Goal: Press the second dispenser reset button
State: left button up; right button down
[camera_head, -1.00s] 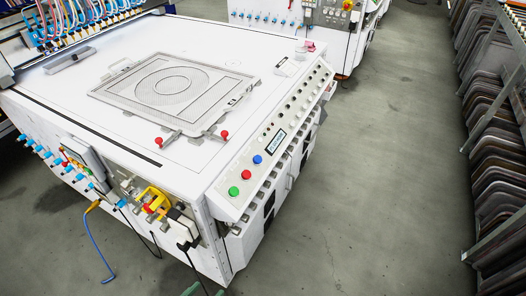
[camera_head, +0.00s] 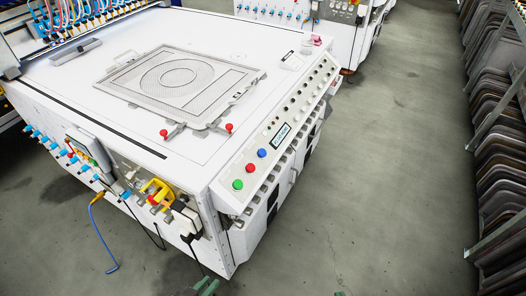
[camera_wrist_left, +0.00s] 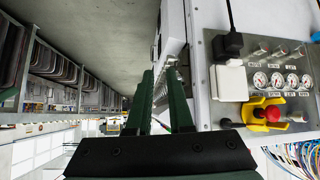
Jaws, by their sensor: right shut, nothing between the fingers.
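The white machine's sloped control panel (camera_head: 275,135) runs along its right edge in the head view. At its near end are a green button (camera_head: 238,184), a red button (camera_head: 250,168) and a blue button (camera_head: 262,153). Beyond a small label plate is a row of several small dark buttons or knobs (camera_head: 299,98); which is the second dispenser reset cannot be told. My left gripper (camera_head: 207,287) is low at the bottom edge, in front of the machine, open and empty; its green fingers show in the left wrist view (camera_wrist_left: 162,85). My right gripper (camera_head: 340,293) barely shows at the bottom edge, shut, away from the panel.
A framed screen (camera_head: 180,85) with red-tipped handles lies on the machine top. The front face carries a yellow-and-red switch (camera_head: 157,192), also in the left wrist view (camera_wrist_left: 264,114), and a hanging blue hose (camera_head: 103,240). Racks (camera_head: 495,150) line the right; the floor (camera_head: 400,180) between is clear.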

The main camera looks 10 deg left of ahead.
aim_at(262, 152)
jog(key=i+l+u, duration=0.1)
jog(key=l, duration=0.35)
jog(key=i+l+u, duration=0.15)
jog(key=l, duration=0.3)
jog(key=i+l+u, duration=0.1)
jog(key=l, duration=0.35)
jog(key=i+l+u, duration=0.15)
jog(key=l, duration=0.35)
jog(key=i+l+u, duration=0.1)
jog(key=l, duration=0.4)
